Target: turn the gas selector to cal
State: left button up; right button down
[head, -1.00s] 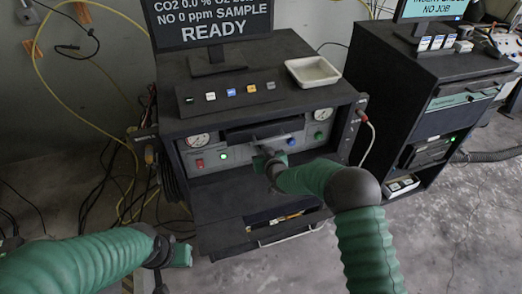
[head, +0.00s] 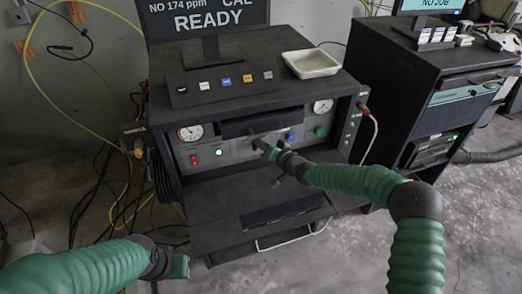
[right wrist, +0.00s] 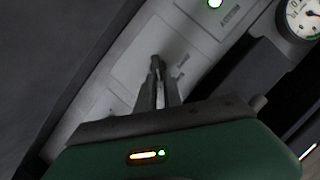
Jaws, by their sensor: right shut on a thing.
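The gas selector (right wrist: 155,64) is a small dark knob on the grey front panel (right wrist: 122,72) of the analyser cabinet. In the right wrist view, my right gripper (right wrist: 158,82) is shut on it, with the fingers close together around it. In the head view, my right gripper (head: 262,146) reaches the middle of the panel and hides most of the selector. The monitor (head: 205,18) on the cabinet reads "CAL" and "READY". My left gripper (head: 172,266) hangs low at the left, away from the panel; its jaws cannot be made out.
Blue and green knobs (head: 320,130) lie right. A dark shelf (head: 260,180) juts out below. A white tray (head: 311,63) sits on top.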

jog(key=shift+w+d+f+m+y+b, duration=0.15)
jog(key=shift+f+m+y+b, duration=0.1)
jog(key=shift+m+b, duration=0.3)
jog(key=shift+s+d+f+m+y+b, duration=0.15)
jog(key=shift+m+y+b, duration=0.15)
jog(key=shift+b, duration=0.3)
jog(key=c, duration=1.5)
grip_release()
jog(key=shift+w, duration=0.1)
jog(key=shift+r, duration=0.1)
jog(key=v, duration=1.7)
jog(key=shift+f+p, duration=0.25)
jog(key=shift+p, duration=0.05)
